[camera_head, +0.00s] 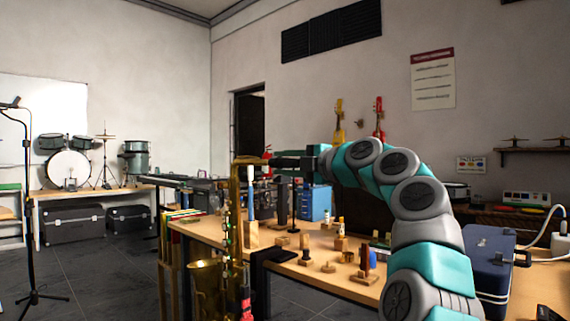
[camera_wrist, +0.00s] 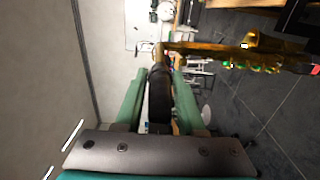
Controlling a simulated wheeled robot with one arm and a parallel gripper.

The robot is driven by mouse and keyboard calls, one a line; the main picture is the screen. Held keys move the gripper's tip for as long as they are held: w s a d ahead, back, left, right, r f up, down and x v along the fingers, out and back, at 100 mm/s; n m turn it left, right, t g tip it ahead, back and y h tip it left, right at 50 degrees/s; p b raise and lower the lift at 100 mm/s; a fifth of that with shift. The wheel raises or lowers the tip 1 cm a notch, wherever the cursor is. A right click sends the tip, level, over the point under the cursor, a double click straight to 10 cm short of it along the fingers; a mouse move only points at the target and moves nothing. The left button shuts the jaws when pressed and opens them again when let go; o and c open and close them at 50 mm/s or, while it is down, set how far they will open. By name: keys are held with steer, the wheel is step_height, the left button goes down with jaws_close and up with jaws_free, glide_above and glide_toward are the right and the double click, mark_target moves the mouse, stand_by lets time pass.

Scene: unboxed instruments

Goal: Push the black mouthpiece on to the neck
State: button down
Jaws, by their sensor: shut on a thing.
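A gold saxophone (camera_head: 231,245) stands upright at the left front of the table in the head view. Its neck (camera_head: 247,160) bends at the top toward my gripper. In the wrist view the neck (camera_wrist: 158,49) is straight ahead, with the body running off to the right. My gripper (camera_wrist: 159,82) is shut on the black mouthpiece (camera_wrist: 160,100), which lies lengthwise between the green fingers. The mouthpiece's far end appears to meet the neck's end; how far it sits over it cannot be told. In the head view my gripper (camera_head: 296,162) is level with the neck's end.
The wooden table (camera_head: 325,268) behind the saxophone holds several small wooden stands and a blue box (camera_head: 315,203). A dark blue case (camera_head: 490,265) is at the right. A microphone stand (camera_head: 30,220) and drums (camera_head: 68,168) are far left. The air around the neck is clear.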

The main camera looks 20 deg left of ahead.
steer(key=shift+a, duration=0.1)
steer(key=shift+c, duration=2.2)
jaws_free()
steer(key=shift+c, duration=0.9)
steer(key=shift+b+v, duration=1.05)
steer(key=shift+v, duration=0.4)
steer(key=b+v, duration=0.1)
steer(key=v, duration=0.2)
